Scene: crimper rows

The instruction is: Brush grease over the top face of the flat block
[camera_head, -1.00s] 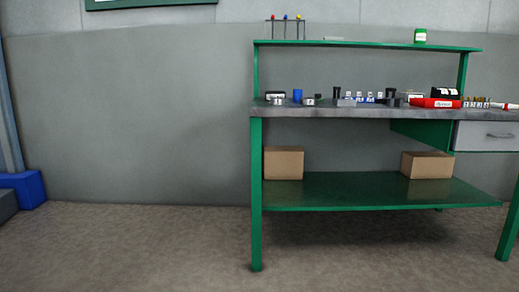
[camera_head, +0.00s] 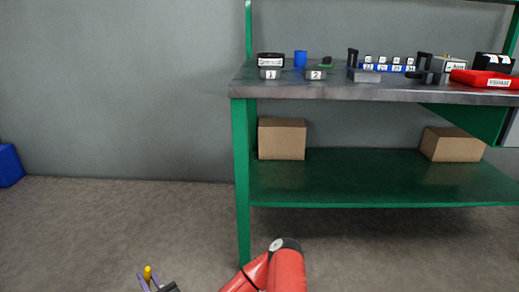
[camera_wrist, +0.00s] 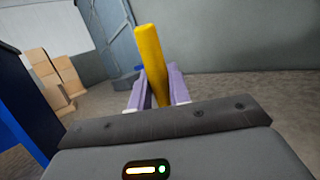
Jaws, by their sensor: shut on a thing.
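My gripper (camera_head: 149,279) is low at the bottom of the head view, in front of the bench and left of it. In the wrist view its purple fingers (camera_wrist: 156,84) are shut on a yellow stick-like handle (camera_wrist: 151,58). The handle may be the brush's; no bristles can be made out. A flat grey block (camera_head: 364,76) lies near the bench's front edge, apart from my gripper. Two small grey pieces marked 1 (camera_head: 270,74) and 2 (camera_head: 316,75) lie to its left. I cannot tell which thing holds the grease.
The green bench (camera_head: 242,170) has a grey top. A black container (camera_head: 271,59), a blue cup (camera_head: 300,58), a blue numbered rack (camera_head: 387,67) and a red tray (camera_head: 484,79) stand on it. Cardboard boxes (camera_head: 282,139) sit on the lower shelf.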

